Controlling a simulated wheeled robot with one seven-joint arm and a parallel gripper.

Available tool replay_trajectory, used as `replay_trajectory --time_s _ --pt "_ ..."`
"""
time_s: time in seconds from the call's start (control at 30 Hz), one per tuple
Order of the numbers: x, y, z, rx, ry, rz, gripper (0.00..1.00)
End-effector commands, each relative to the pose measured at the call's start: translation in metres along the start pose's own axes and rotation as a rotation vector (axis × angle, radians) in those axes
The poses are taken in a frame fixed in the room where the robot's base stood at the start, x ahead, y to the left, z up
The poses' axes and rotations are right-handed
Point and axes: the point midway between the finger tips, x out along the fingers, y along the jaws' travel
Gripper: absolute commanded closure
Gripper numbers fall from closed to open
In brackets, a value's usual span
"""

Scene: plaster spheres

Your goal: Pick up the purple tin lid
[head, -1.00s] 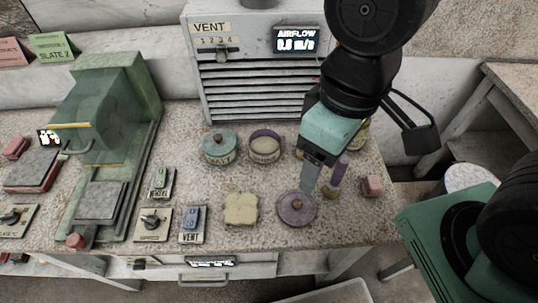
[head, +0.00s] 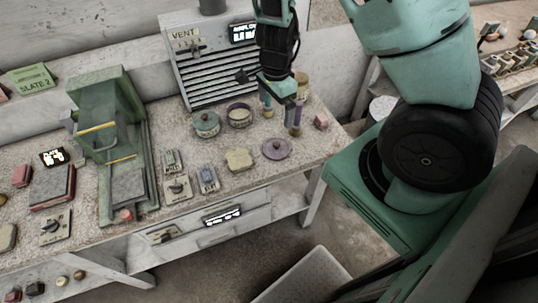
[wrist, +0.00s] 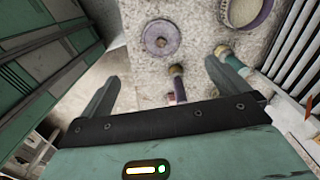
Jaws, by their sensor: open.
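The purple tin lid (head: 276,149) is a flat disc with a brown knob, lying on the speckled bench. It also shows in the wrist view (wrist: 161,38), uncovered, ahead of my fingertips. My gripper (head: 281,106) is open above the bench, behind the lid in the head view and apart from it. In the wrist view, the open jaws (wrist: 160,74) stand wide apart with nothing held. A small purple-handled item (wrist: 177,84) shows between the fingers, below them. The open purple tin (head: 239,115) stands back left of the lid.
A beige slab (head: 239,159) lies left of the lid, and a pink block (head: 321,121) to its right. A teal lidded tin (head: 206,124) stands near the vent box (head: 210,60). A teal-ended item (wrist: 229,54) stands near one finger. Bare bench surrounds the lid's front.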

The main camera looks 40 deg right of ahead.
Motion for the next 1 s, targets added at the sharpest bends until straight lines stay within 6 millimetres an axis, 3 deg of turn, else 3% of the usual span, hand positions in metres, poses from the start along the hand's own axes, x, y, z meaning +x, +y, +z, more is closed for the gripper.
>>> replay_trajectory --time_s 0.5,0.83,1.0 --pt "0.104 0.001 -0.001 0.005 -0.002 0.003 0.0" --pt "0.125 0.001 0.0 -0.001 -0.002 0.002 0.0" --pt "0.146 0.002 -0.003 0.003 -0.003 0.003 0.0"
